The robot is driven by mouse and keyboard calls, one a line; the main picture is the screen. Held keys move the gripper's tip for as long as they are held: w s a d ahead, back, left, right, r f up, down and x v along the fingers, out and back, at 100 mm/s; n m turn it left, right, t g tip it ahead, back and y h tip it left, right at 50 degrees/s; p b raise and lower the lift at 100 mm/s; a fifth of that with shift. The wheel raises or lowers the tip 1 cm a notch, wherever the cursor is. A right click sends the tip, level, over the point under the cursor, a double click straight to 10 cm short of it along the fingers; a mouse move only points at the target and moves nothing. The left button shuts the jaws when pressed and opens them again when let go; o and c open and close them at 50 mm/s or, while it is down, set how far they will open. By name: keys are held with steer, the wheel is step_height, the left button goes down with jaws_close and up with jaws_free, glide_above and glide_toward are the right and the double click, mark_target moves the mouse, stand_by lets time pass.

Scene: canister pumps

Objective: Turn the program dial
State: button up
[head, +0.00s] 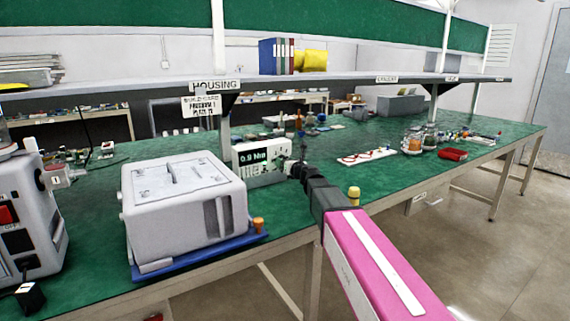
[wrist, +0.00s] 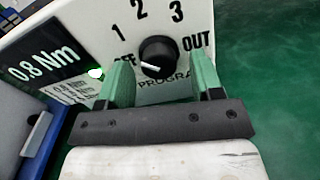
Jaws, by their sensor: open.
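The program dial (wrist: 157,55) is a round black knob with a white pointer mark. It sits on the white front panel of a box (head: 243,181), with 1, 2, 3 and OUT printed around it. The pointer mark faces left, toward the OFF label, which my left finger partly covers. My gripper (wrist: 160,62) is open, its green fingers on either side of the dial, with visible gaps. I cannot tell how deep the fingertips reach. In the head view my gripper (head: 299,168) is small and dark in front of the panel, and the dial is hard to make out.
A display (wrist: 45,66) reading 0.8 Nm is left of the dial. A grey machine on a blue base (head: 190,250) stands left of the box. A shelf (head: 350,82) runs above.

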steer(key=shift+w+a, duration=0.1)
steer(key=shift+w, duration=0.05)
steer(key=c, duration=0.9)
steer(key=shift+n, duration=4.4)
steer(key=o, duration=0.9)
